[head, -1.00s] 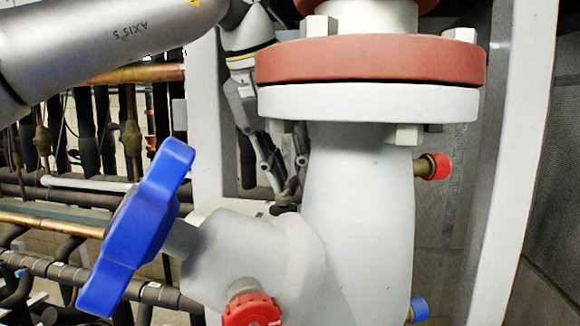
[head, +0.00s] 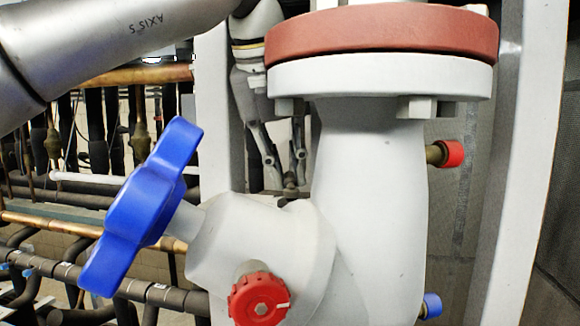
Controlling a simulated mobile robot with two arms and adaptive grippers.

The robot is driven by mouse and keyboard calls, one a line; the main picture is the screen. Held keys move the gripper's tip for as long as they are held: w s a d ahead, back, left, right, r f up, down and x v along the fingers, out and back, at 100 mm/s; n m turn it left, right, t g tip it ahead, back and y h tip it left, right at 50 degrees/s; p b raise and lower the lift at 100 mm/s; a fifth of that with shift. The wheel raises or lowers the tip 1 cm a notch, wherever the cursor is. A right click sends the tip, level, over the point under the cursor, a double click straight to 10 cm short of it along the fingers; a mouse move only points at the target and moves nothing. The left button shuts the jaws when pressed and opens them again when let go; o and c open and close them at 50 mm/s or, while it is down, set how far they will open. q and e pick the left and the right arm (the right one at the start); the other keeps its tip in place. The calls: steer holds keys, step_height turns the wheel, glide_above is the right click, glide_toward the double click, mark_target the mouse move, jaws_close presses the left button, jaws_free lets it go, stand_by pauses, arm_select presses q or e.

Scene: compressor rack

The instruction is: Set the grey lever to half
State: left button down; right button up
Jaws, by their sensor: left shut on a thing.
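My left gripper (head: 289,182) hangs down in the gap behind the large grey valve body, left of its vertical pipe. Its fingers are shut on a small dark grey piece (head: 290,192), which I take to be the grey lever. Most of this piece is hidden behind the valve body, so its angle cannot be read. My right gripper is not in view.
The grey valve body (head: 370,190) with a red and white flange (head: 380,75) fills the centre. A blue handwheel (head: 145,205) and a red knob (head: 258,299) project in front. A pale post (head: 212,110) stands left of my gripper; pipes lie beyond.

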arm_select(q)
steer(key=c, duration=1.4)
jaws_free()
steer(key=shift+c, duration=0.2)
steer(key=v, duration=0.7)
steer(key=shift+r, duration=0.2)
